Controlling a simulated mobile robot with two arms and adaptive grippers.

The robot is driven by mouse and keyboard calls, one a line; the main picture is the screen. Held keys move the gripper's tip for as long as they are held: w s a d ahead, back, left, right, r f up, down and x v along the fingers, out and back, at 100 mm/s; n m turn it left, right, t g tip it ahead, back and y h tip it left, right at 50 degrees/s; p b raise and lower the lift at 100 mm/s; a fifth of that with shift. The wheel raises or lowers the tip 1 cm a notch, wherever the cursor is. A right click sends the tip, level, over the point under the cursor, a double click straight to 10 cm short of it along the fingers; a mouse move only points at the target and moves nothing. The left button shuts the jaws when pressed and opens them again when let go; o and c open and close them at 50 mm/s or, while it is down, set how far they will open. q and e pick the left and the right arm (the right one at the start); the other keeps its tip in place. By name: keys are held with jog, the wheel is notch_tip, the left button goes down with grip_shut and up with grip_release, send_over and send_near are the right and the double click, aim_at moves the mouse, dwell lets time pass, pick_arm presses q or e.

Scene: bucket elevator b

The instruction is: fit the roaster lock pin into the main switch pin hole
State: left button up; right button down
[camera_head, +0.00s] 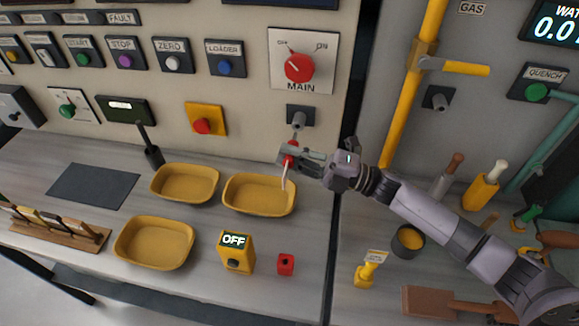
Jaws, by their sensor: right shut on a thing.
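My right gripper (293,157) reaches in from the right and is shut on a small red piece, which I take to be the roaster lock pin (291,148). A pale strip hangs below it, over the yellow tray. The held piece is just below a dark square plate with a grey round stub (300,118); whether it touches the stub I cannot tell. The red main switch knob (299,68) sits on a white plate marked MAIN above. I cannot make out the pin hole. My left gripper is not in view.
Yellow trays (259,211) stand on the grey counter under the gripper. A yellow box reading OFF (237,262) and a red block (286,264) stand nearer. A yellow gas pipe (402,120) runs upright right of the panel. The counter front between trays and edge is partly free.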

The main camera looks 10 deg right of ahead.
aim_at(296, 136)
jog(key=shift+w+d, duration=0.2)
jog(key=shift+w, duration=0.15)
jog(key=shift+b, duration=0.55)
dwell(1.3)
jog(key=shift+w+d+b, duration=0.35)
jog(key=shift+w+b, duration=0.3)
jog(key=shift+w, duration=0.2)
jog(key=shift+w+d+b, duration=0.3)
jog(key=shift+w+b, duration=0.35)
jog(key=shift+w, duration=0.15)
jog(key=shift+w+d+r+b, duration=0.1)
jog(key=shift+w+d+b, duration=0.15)
jog(key=shift+w+b, duration=0.2)
jog(key=c, duration=1.5)
grip_release()
jog(key=shift+w, duration=0.15)
jog(key=shift+c, duration=0.2)
